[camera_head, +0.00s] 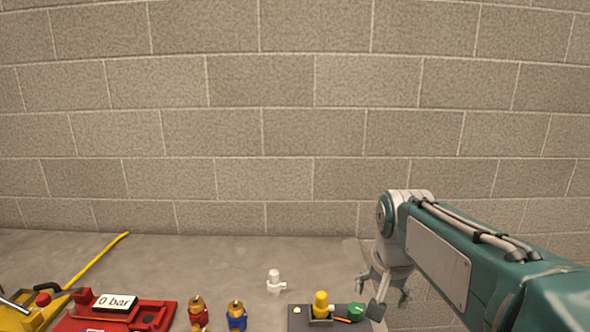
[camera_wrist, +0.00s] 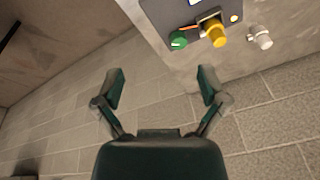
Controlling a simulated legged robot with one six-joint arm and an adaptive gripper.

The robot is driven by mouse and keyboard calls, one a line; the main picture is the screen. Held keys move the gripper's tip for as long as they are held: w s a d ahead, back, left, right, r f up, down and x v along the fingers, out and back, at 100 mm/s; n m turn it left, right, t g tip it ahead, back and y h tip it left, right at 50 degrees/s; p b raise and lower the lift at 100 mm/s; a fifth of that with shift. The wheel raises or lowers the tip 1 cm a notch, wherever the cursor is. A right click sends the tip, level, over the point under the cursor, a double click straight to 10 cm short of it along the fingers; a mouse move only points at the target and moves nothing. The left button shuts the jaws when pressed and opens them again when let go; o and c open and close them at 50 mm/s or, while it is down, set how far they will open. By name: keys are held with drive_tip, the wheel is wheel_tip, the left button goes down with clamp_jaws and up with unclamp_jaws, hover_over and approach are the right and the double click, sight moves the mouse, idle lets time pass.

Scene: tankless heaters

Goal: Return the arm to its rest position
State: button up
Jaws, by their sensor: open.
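My arm reaches in from the right side of the head view, with its teal link angled down toward the lower right. My gripper (camera_head: 386,296) hangs at the arm's end, to the right of a dark panel (camera_head: 296,324) and close to a green knob. In the wrist view my gripper (camera_wrist: 160,88) is open, with its two fingers spread wide and nothing between them. The green knob (camera_wrist: 179,42) and a yellow part (camera_wrist: 214,32) on the panel lie beyond the fingertips.
A white fitting (camera_head: 274,281) stands on the grey surface (camera_head: 190,262). A yellow tool (camera_head: 97,262) lies farther left. A block wall (camera_head: 260,130) stands behind.

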drive_tip(key=s+f+n+t, duration=0.1)
drive_tip(key=s+n, duration=0.1)
drive_tip(key=s, duration=0.6)
drive_tip(key=s+f+n+t, duration=0.1)
drive_tip(key=s+f+n, duration=0.1)
drive_tip(key=s, duration=0.7)
drive_tip(key=shift+f+n+t, duration=0.3)
drive_tip(key=shift+n+t, duration=0.1)
drive_tip(key=shift+n, duration=0.1)
drive_tip(key=shift+d, duration=0.1)
idle(1.9)
